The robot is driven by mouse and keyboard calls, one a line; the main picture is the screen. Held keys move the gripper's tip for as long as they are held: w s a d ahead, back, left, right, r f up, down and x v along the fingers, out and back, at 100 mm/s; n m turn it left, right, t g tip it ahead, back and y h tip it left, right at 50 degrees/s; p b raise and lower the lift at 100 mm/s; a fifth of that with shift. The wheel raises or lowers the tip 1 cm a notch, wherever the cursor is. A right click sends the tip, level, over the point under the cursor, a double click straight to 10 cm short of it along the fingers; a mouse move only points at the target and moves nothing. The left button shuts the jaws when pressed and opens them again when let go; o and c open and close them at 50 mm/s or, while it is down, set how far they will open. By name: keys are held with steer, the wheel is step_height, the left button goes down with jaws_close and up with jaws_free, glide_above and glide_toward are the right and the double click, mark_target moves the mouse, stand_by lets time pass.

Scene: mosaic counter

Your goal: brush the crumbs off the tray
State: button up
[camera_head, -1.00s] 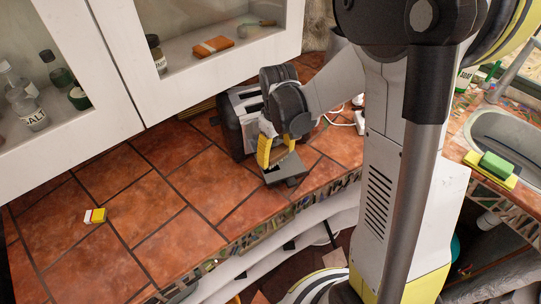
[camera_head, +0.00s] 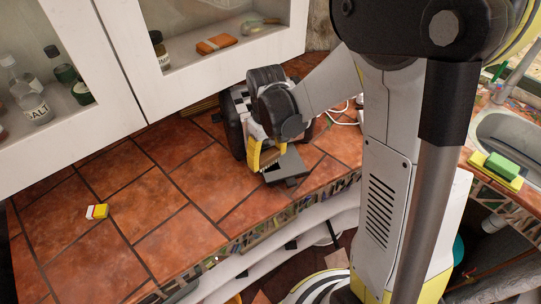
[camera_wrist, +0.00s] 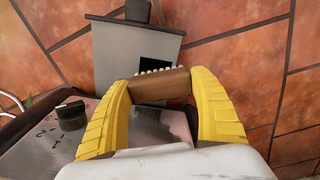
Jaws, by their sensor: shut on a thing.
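My gripper (camera_wrist: 160,85) is shut on a brown wooden brush (camera_wrist: 160,86) with a row of pale bristles along its far edge. The brush lies crosswise between the yellow fingers. The grey tray (camera_wrist: 115,52) lies just beyond the bristles in the wrist view; I cannot tell whether they touch it. A black square shows on the tray near the bristles, and a dark tab is at its far end. In the head view the tray (camera_head: 287,166) sticks out by the toaster (camera_head: 235,125), right of my gripper (camera_head: 259,165). I cannot make out crumbs.
The toaster's metal side and black knob (camera_wrist: 70,114) are close at the lower left of the wrist view. A small yellow, white and red box (camera_head: 97,211) lies on the tiled counter (camera_head: 160,195). The glass-fronted cabinet (camera_head: 215,68) hangs behind.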

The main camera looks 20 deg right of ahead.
steer(key=shift+w+a+r, duration=0.1)
steer(key=shift+a+r, duration=0.1)
steer(key=shift+a, duration=0.15)
steer(key=shift+w+d+r+p, duration=0.1)
steer(key=shift+r+p, duration=2)
steer(key=shift+r, duration=0.55)
steer(key=shift+r+p, duration=1.15)
steer(key=shift+r, duration=0.4)
steer(key=shift+f, duration=0.1)
